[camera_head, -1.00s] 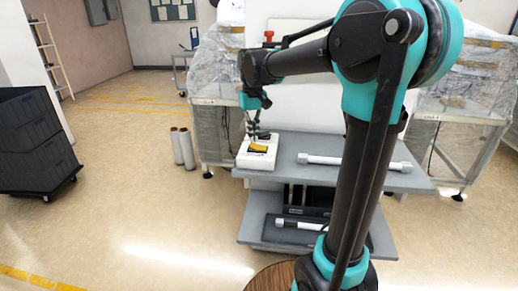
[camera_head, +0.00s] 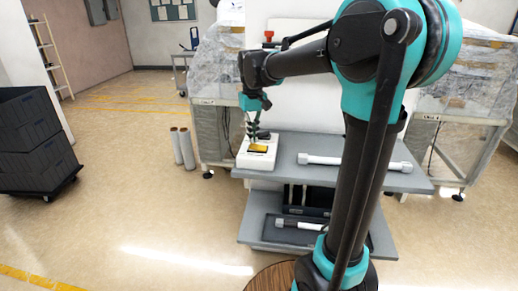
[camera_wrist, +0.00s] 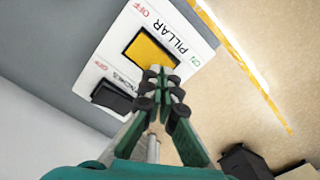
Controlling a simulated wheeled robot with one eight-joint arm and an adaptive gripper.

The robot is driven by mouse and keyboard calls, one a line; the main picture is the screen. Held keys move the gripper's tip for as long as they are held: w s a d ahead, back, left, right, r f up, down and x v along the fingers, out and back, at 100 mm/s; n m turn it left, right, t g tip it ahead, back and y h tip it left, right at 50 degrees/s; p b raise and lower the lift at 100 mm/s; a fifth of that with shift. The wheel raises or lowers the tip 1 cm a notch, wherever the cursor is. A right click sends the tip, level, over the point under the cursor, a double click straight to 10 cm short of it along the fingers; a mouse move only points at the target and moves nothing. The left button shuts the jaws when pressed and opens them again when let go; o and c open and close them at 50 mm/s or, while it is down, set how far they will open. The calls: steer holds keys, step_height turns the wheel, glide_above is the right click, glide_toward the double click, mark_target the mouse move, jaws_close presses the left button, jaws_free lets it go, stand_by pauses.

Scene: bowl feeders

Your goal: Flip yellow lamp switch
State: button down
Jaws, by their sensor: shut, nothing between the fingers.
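The yellow rocker switch (camera_wrist: 150,48) sits on a white switch box (camera_wrist: 112,55) in the wrist view, beside the printed word PILLAR and ON and OFF marks. A black rocker switch (camera_wrist: 112,97) sits on the same box. In the head view the box (camera_head: 250,161) stands at the left end of the grey table, and the yellow switch (camera_head: 259,148) shows on its top. I cannot tell whether the tips touch the switch.
A white cylindrical bar (camera_head: 335,160) lies on the grey table (camera_head: 300,177), right of the box. A lower shelf (camera_head: 262,230) holds a dark tray. Two upright rolls (camera_head: 183,148) stand on the floor to the left. A black crate stack (camera_head: 35,140) stands far left.

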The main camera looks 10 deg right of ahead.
mark_target(254, 146)
steer(key=shift+f, duration=0.95)
stand_by(0.6)
steer(key=shift+r, duration=3.5)
steer(key=shift+s, duration=0.1)
